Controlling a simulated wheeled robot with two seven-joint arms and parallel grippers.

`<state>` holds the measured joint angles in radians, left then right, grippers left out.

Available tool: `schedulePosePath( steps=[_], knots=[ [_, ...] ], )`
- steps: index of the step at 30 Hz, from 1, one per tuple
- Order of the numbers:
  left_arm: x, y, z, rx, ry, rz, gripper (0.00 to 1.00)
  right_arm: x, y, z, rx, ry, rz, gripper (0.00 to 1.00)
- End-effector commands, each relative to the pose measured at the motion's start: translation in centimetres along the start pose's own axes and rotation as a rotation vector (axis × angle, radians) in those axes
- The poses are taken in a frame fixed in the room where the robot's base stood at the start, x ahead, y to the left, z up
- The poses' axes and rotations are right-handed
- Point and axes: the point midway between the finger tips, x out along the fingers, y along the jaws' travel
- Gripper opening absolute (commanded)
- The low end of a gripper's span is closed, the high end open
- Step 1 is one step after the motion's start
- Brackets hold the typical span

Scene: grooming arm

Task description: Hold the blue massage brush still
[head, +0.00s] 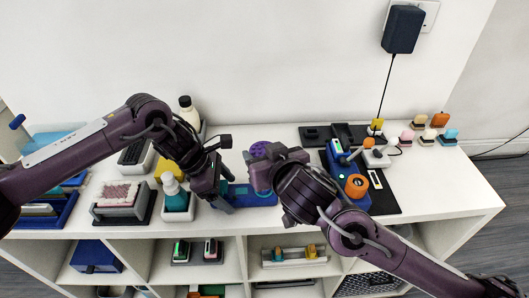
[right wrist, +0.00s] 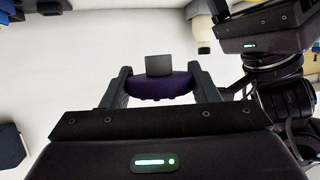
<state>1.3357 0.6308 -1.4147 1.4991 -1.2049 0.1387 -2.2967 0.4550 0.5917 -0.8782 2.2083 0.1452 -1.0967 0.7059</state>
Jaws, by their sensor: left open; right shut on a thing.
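A round purple-blue piece (head: 260,148), which I take for the massage brush, shows just beyond my right gripper (head: 258,168) in the head view. In the right wrist view the same dark purple piece (right wrist: 160,89) sits between the two fingers of my right gripper (right wrist: 162,84), which is shut on it. A small grey block rises behind it. My left gripper (head: 228,190) is open beside a blue base (head: 252,197), just left of my right gripper. Part of my left gripper also shows at the upper right of the right wrist view. The brush's underside is hidden.
A white shelf top (head: 430,190) carries several items. A black mat (head: 384,200) with an orange-knobbed blue device lies right. A wall stands behind.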

Motion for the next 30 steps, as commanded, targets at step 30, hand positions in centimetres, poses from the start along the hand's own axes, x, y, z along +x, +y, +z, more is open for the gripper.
schedulePosePath(
  steps=[30],
  knots=[
    [-13.1, 0.0, 1.3, 0.0, 0.001, 0.001, 0.8, -0.8, 0.0, -2.0, 0.0, 0.0, 0.0, 0.33]
  ],
)
